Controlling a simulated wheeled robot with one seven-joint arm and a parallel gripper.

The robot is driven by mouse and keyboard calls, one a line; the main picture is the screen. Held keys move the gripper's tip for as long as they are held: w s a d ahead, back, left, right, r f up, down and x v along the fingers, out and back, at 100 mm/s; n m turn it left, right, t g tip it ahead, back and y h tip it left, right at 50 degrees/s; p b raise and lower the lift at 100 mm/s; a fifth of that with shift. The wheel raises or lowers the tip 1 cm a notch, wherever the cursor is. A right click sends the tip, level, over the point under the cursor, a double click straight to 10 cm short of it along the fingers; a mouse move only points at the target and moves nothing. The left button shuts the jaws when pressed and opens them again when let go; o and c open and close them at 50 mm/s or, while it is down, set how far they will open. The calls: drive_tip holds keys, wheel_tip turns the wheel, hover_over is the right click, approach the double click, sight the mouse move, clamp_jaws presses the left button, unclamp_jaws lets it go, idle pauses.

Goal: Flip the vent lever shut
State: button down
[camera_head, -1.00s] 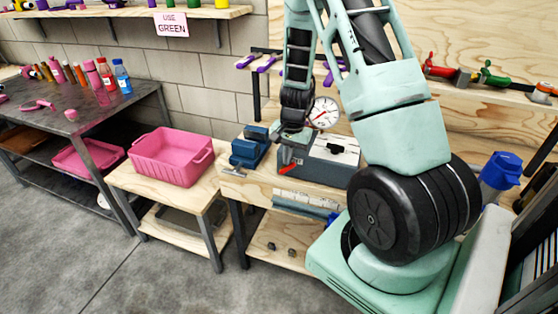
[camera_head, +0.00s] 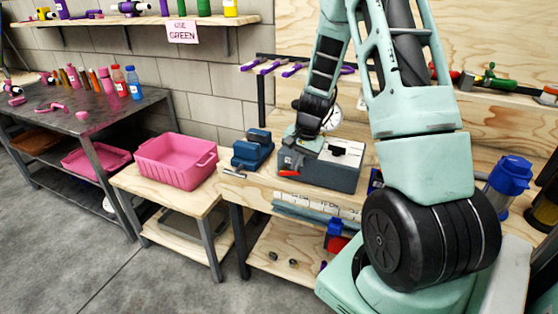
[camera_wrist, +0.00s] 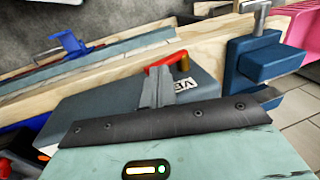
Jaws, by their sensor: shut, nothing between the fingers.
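The red vent lever (camera_head: 289,173) sits low on the left front of a grey-blue box (camera_head: 330,178) on the wooden bench. In the wrist view the red lever (camera_wrist: 165,61) shows beside a small brass-coloured part (camera_wrist: 184,62), at the edge of the box. My gripper (camera_head: 291,158) is shut and empty, just above the lever. In the wrist view my grey fingers (camera_wrist: 158,84) point at the lever and overlap part of it. I cannot tell whether they touch it.
A blue vise (camera_head: 253,151) stands left of the box; it also shows in the wrist view (camera_wrist: 265,58). A round gauge (camera_head: 332,116) is partly hidden behind my arm. A pink bin (camera_head: 176,162) stands on a lower table at left. The floor in front is clear.

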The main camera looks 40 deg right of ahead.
drive_tip(key=shift+s+d+f+b, duration=0.1)
drive_tip(key=shift+s+f+b, duration=0.2)
drive_tip(key=shift+f, duration=0.1)
drive_tip(key=shift+r+p, duration=0.25)
drive_tip(key=shift+p, duration=0.05)
drive_tip(key=shift+w, duration=0.1)
drive_tip(key=shift+w+a+f, duration=0.25)
drive_tip(key=shift+w+a, duration=0.1)
drive_tip(key=shift+w, duration=0.35)
drive_tip(key=shift+r+p, duration=0.2)
drive_tip(key=shift+p, duration=0.1)
drive_tip(key=r+p, duration=0.2)
drive_tip(key=r, duration=0.1)
drive_tip(key=r+p, duration=0.1)
drive_tip(key=p, duration=0.1)
drive_tip(key=shift+w+a+r, duration=0.1)
drive_tip(key=shift+w+r, duration=0.15)
drive_tip(key=shift+w, duration=0.15)
drive_tip(key=s+d+r+b, duration=0.2)
drive_tip(key=s+r, duration=0.3)
drive_tip(key=s, duration=0.2)
drive_tip(key=shift+d+r, duration=0.25)
drive_tip(key=shift+d, duration=0.15)
